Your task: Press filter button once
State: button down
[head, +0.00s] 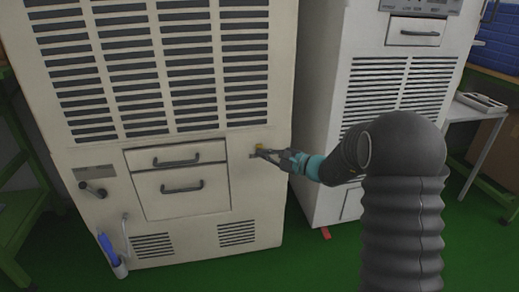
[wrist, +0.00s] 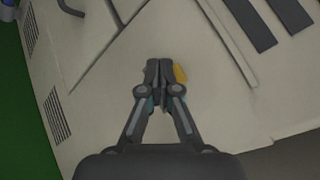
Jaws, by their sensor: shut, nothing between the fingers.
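A small yellow button, which looks like the filter button (head: 259,147), sits on the front panel of the left cream cabinet (head: 240,190), to the right of its drawers. My gripper (head: 258,153) is shut and empty, with its tips at or just in front of the panel beside the button. In the wrist view, the shut fingertips (wrist: 158,66) lie just left of the yellow button (wrist: 180,74), very close to it. I cannot tell whether they touch it. Part of the button is hidden behind the fingers in the head view.
Two drawers with dark handles (head: 182,187) are left of the button. A second cabinet (head: 340,100) stands to the right behind my arm. A lever handle (head: 93,188) and a blue-handled item (head: 109,250) are at the lower left. A white table (head: 485,105) stands far right.

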jog(key=shift+w+a, duration=0.1)
jog(key=shift+w, duration=0.25)
jog(key=shift+w+a+b, duration=0.1)
jog(key=shift+w+b, duration=0.25)
jog(key=shift+b, duration=0.05)
dwell(0.6)
jog(key=shift+s, duration=0.1)
jog(key=shift+s+d+b, duration=0.25)
jog(key=shift+s+b, duration=0.3)
jog(key=shift+s, duration=0.1)
jog(key=shift+s+d+b, duration=0.25)
jog(key=shift+s+b, duration=0.15)
jog(key=shift+s, duration=0.4)
jog(key=shift+s+d+b, duration=0.2)
jog(key=shift+s+b, duration=0.25)
jog(key=shift+s, duration=0.35)
jog(key=shift+s+d+b, duration=0.25)
jog(key=shift+s+b, duration=0.15)
jog(key=shift+s, duration=0.4)
